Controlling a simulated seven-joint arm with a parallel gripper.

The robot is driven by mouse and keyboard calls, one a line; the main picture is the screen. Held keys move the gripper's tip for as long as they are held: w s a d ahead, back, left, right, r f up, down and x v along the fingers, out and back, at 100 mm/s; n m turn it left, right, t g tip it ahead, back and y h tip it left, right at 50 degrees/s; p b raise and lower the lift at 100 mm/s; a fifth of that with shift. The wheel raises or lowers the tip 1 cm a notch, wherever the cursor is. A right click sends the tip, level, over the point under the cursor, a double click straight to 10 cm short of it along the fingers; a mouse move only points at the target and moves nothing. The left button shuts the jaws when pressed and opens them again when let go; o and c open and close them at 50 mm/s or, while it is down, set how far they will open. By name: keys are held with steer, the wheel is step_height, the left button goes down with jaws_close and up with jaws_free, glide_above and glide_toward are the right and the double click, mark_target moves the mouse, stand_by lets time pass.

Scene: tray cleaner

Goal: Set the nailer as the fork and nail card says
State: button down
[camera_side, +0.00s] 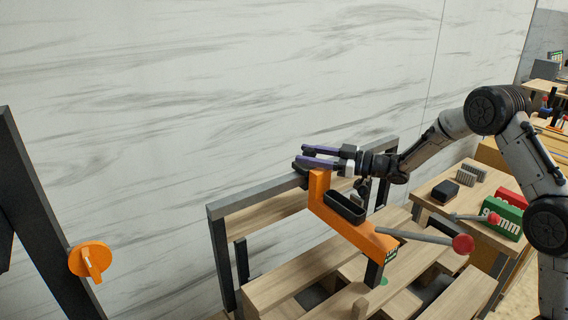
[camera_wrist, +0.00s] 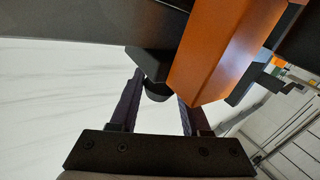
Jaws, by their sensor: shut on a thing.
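The nailer is an orange body (camera_side: 340,222) mounted on the dark frame over the wooden work. My gripper (camera_side: 305,156), with purple fingers, is at the upper back end of the nailer. In the wrist view, a dark rounded knob (camera_wrist: 157,91) sits between my fingers, beside the orange body (camera_wrist: 222,50). My gripper is shut on this knob. I cannot make out a fork and nail card.
An orange rotary knob (camera_side: 89,260) is on a dark post at the left. On the right bench are a green box marked 90 mm (camera_side: 503,219), a red box (camera_side: 512,198), a black block (camera_side: 445,191) and grey nail strips (camera_side: 466,174). Wooden slats (camera_side: 300,272) lie below the nailer.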

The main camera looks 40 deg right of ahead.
steer(key=shift+d, duration=2.35)
steer(key=shift+c, duration=1.9)
jaws_free()
steer(key=shift+s, duration=0.1)
steer(key=v, duration=1.3)
steer(key=shift+s+d, duration=0.2)
steer(key=shift+s, duration=0.1)
steer(key=x, duration=1.4)
steer(key=shift+a, duration=0.1)
